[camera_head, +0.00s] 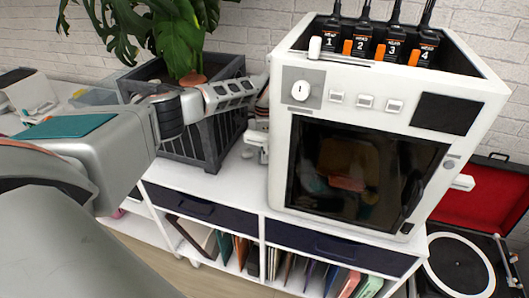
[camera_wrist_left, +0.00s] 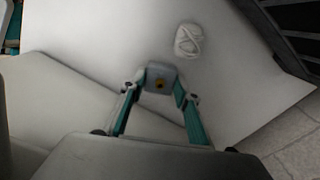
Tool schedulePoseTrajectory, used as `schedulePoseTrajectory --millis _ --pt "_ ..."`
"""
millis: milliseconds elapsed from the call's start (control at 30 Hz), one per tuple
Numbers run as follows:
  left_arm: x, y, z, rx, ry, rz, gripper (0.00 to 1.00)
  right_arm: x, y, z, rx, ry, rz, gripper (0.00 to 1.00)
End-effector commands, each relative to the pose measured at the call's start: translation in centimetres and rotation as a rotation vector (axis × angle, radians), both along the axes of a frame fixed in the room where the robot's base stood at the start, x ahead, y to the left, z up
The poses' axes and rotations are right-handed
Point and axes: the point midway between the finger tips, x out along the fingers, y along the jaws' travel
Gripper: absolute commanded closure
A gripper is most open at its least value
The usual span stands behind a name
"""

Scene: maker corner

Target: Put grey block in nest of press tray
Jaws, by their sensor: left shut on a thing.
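The grey block (camera_wrist_left: 163,71) is a small squarish piece with a dark yellowish spot on its face, seen in the left wrist view. My left gripper (camera_wrist_left: 159,88) has teal fingers on both sides of it and is shut on it, above a white surface. In the head view my left arm reaches across from the left, over the planter crate, towards the left side of the white machine. Its fingers and the block cannot be made out clearly there. I cannot make out the press tray or its nest in either view. My right gripper is not in view.
The white machine (camera_head: 279,160) with a dark window stands on a white shelf unit (camera_head: 240,205). A dark slatted crate (camera_head: 190,155) holds a plant. A white coil (camera_wrist_left: 188,40) lies near the block. A turntable (camera_head: 458,262) is at the right.

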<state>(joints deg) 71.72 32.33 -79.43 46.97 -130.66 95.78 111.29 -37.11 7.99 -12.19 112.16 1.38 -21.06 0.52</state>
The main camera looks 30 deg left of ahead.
Motion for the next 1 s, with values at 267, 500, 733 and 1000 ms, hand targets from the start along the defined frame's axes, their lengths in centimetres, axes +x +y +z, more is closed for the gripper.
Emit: schedulePoseTrajectory --millis 267,500,733,1000 --pt "0.0 0.0 -0.2 0.0 0.0 0.0 0.52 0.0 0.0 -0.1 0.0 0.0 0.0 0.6" --pt "0.0 0.0 -0.2 0.0 0.0 0.0 0.52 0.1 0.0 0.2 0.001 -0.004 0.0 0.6" --pt "0.1 0.1 1.0 0.0 -0.002 0.0 0.52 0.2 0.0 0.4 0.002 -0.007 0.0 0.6" --pt "0.1 0.0 6.2 0.0 -0.004 0.0 0.52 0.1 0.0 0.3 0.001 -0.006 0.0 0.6"
